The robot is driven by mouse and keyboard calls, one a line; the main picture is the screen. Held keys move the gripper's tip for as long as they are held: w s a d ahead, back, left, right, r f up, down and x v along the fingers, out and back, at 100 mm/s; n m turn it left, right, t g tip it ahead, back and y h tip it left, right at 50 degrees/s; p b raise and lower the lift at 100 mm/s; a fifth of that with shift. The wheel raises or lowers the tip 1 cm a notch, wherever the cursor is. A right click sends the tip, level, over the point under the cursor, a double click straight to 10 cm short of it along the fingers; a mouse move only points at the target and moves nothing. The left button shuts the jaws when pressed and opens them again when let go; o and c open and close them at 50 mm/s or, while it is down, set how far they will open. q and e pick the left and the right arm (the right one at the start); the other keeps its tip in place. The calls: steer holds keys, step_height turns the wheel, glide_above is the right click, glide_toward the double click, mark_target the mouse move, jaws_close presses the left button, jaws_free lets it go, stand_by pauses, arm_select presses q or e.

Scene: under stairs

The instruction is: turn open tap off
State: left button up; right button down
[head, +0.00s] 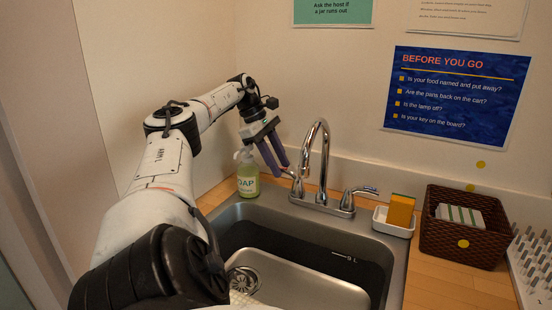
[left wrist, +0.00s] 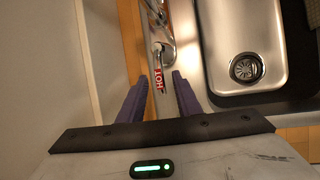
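A chrome tap (head: 321,155) with a tall curved spout stands on the back rim of the sink. Its left handle (head: 297,184) is partly hidden by my gripper; in the left wrist view this lever (left wrist: 158,75) carries a red "HOT" label and points toward my gripper. The right handle (head: 358,191) points to the right. I cannot make out running water. My left gripper (head: 281,167) is just left of the tap. In the left wrist view its purple fingers (left wrist: 160,77) are apart, with the hot lever's end between their tips; contact is not clear. My right gripper is out of view.
A soap bottle (head: 247,173) stands just behind and left of my left gripper. Right of the tap are a white dish with a yellow-orange sponge (head: 401,210), a brown basket (head: 462,243) and a white peg rack (head: 534,262). The sink basin (head: 290,285) lies in front.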

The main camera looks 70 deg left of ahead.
arm_select(q)
steer(key=p+v, duration=0.3)
steer(key=v, duration=0.7)
steer(key=shift+p, duration=0.35)
stand_by(0.3)
steer(key=b+x, duration=0.3)
steer(key=x, duration=0.5)
steer(key=shift+w+f, duration=0.1)
steer(key=shift+f, duration=0.3)
steer(key=shift+b+x, duration=0.45)
steer(key=shift+x, duration=0.3)
steer(key=shift+d, duration=0.1)
steer(key=shift+r, duration=0.1)
